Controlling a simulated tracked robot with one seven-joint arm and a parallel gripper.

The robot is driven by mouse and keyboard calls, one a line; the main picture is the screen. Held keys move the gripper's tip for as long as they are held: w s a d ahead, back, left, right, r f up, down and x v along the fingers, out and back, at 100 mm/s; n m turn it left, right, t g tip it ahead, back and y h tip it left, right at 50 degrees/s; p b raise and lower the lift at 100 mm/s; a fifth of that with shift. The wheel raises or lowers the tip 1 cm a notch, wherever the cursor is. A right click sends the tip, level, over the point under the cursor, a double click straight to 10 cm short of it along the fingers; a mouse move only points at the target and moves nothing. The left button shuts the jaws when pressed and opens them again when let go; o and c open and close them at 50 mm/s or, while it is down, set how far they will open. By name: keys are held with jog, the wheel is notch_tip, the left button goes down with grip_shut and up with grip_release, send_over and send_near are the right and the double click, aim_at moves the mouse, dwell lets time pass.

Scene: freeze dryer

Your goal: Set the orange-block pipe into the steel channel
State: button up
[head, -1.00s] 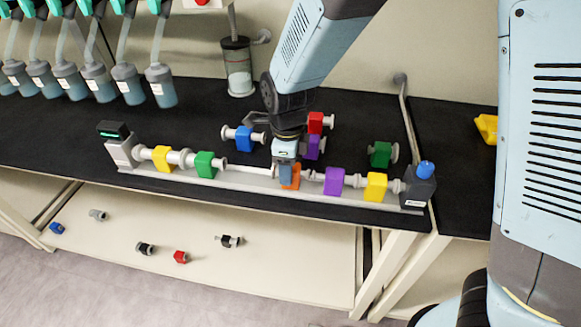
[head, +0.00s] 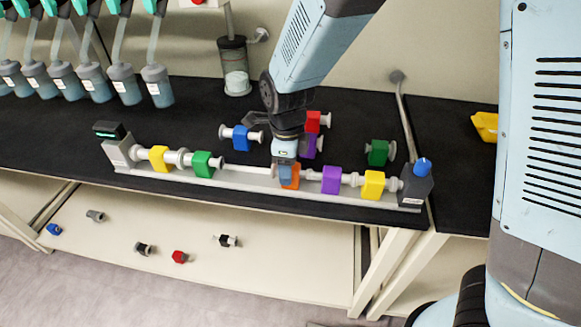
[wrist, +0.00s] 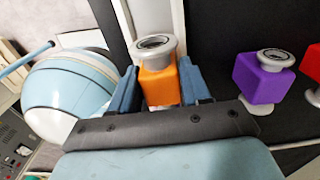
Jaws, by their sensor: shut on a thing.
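The orange-block pipe (head: 291,180) is between the fingers of my gripper (head: 285,172), at the steel channel (head: 245,180). In the head view it sits just left of the purple-block pipe (head: 331,180) in the channel. In the wrist view the orange block (wrist: 159,84) stands between the two blue fingers, with its grey flange facing up in the picture. My gripper is shut on it. The gripper hides part of the block, and I cannot tell whether the pipe rests fully on the channel floor.
In the channel, yellow (head: 159,159) and green (head: 202,164) pipes lie left, a yellow one (head: 373,185) right, between end units. Blue (head: 241,138), red (head: 313,122) and green (head: 378,152) pipes lie behind. Bare channel shows between the left green pipe and my gripper.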

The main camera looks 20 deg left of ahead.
dwell(0.3)
jog(key=o, duration=1.3)
jog(key=shift+a+r, duration=0.1)
jog(key=shift+r, duration=0.45)
notch_tip(320, 180, up, 13)
jog(key=shift+f, duration=0.2)
